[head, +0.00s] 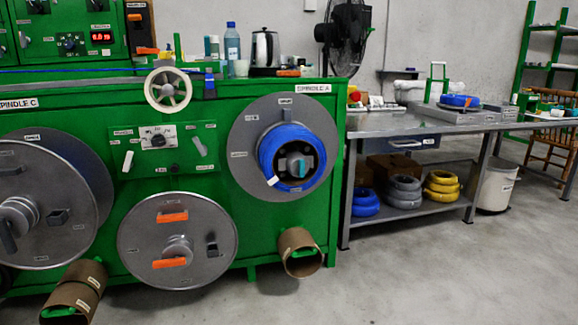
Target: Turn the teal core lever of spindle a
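Spindle A (240,131) is a round grey metal disc at the right end of the green machine, under a "SPINDLE A" label. A blue cable coil (268,156) is wound around its core. At the middle of the coil sits a grey hub with the small teal core lever (298,164), which points roughly sideways to the right. A white tag or tie shows at the coil's lower left. My gripper is not in view, and nothing blocks the lever.
Cardboard tubes with green handles jut from the machine's foot, one (300,253) below spindle A. A handwheel (168,90) sits on the machine's top edge. A metal workbench (400,124) with cable coils stands to the right. The floor in front is clear.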

